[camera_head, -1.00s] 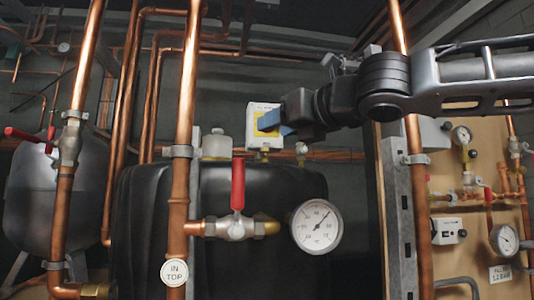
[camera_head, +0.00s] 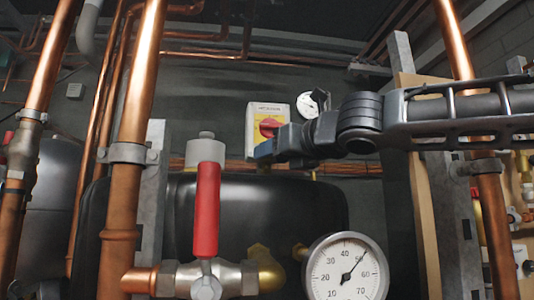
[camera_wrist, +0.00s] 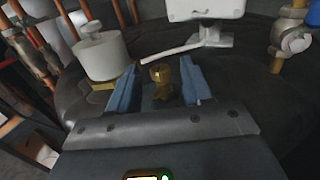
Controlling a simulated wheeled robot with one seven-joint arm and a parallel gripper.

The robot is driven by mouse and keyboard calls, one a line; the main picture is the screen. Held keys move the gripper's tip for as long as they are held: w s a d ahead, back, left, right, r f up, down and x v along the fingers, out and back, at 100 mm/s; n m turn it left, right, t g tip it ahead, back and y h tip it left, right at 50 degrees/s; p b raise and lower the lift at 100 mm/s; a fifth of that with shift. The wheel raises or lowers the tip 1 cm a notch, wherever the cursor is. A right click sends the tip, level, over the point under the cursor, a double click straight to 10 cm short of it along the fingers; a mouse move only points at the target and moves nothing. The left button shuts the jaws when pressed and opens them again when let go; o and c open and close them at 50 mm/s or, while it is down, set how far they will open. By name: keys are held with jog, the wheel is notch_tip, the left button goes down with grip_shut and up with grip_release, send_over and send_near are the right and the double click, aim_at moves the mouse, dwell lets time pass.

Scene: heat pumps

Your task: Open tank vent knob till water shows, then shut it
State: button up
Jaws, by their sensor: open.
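In the wrist view a small brass knob-like fitting (camera_wrist: 160,72), which looks like the vent, stands on top of the dark tank (camera_wrist: 85,112). My gripper (camera_wrist: 158,85) is open, with one blue finger on each side of the fitting and gaps visible between. I cannot tell how far down the fingers reach around it. In the head view my gripper (camera_head: 264,151) is just above the top of the black tank (camera_head: 300,205), and the fitting is not clearly visible. No water shows.
A white capped cylinder (camera_wrist: 97,58) stands close to the left finger. A white switch box (camera_head: 257,113) with a red knob is behind my gripper. A red-handled valve (camera_head: 206,215), a dial gauge (camera_head: 345,270) and copper pipes (camera_head: 130,170) stand in front of the tank.

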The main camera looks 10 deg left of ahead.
jog(key=shift+x, duration=1.5)
jog(key=c, duration=0.9)
grip_shut()
